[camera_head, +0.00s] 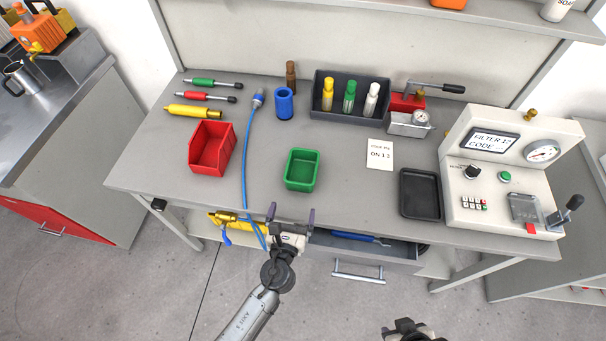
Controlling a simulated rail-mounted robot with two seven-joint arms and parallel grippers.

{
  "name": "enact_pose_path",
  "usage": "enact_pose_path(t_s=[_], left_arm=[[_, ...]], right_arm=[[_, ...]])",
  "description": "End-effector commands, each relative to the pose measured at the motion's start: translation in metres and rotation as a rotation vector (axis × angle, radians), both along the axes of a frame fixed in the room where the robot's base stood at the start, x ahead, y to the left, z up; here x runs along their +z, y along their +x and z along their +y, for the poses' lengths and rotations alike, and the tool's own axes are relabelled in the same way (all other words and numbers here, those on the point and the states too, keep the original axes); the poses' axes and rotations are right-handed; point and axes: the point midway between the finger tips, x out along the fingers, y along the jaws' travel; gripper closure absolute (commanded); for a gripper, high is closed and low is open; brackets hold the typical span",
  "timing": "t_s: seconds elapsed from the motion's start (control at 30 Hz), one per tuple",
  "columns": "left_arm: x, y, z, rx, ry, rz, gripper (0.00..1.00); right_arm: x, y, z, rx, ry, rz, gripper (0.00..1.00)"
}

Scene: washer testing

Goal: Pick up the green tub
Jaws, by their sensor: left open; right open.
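The green tub (302,184) is a small open-topped bin standing upright on the grey bench top, near the middle of the front edge. It looks empty. My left gripper (291,213) is open and empty, with its two fingers pointing toward the bench. It is in front of the tub and apart from it, over or just off the front edge. My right gripper (405,326) shows only partly at the bottom edge of the view, far from the tub. Its fingers are hard to make out.
A red bin (212,148) stands left of the tub, with a blue hose (246,160) between them. A paper card (380,154), black tray (420,194) and test machine (503,170) are to the right. An open drawer (360,254) is below. Bench around the tub is clear.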

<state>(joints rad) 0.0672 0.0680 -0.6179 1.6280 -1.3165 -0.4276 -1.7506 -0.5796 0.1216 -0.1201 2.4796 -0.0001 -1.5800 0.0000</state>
Motion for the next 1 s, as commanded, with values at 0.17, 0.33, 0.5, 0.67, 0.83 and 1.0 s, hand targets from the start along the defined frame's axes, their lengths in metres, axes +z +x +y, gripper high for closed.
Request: enact_pose_path(t_s=[0.17, 0.33, 0.5, 0.67, 0.83, 1.0], left_arm=[[0.001, 0.033, -0.006, 0.002, -0.002, -0.003, 0.0], [0.0, 0.057, -0.011, 0.002, -0.002, -0.002, 0.0], [0.001, 0.069, -0.013, 0.002, -0.004, 0.001, 0.0], [0.001, 0.075, -0.015, 0.003, -0.005, 0.001, 0.0], [0.004, 0.097, -0.019, 0.003, -0.005, -0.001, 0.0], [0.003, 0.115, -0.023, 0.004, -0.004, 0.001, 0.0]], right_arm=[[-0.005, 0.0, 0.002, -0.003, 0.006, -0.001, 0.57], [-0.01, 0.0, 0.002, -0.004, 0.007, -0.001, 0.57], [-0.012, 0.0, 0.002, -0.004, 0.007, -0.001, 0.57], [-0.014, 0.0, 0.001, -0.003, 0.005, 0.0, 0.57], [-0.02, 0.0, 0.0, 0.001, 0.0, 0.0, 0.57], [-0.027, 0.0, -0.001, 0.003, -0.004, 0.0, 0.57]])
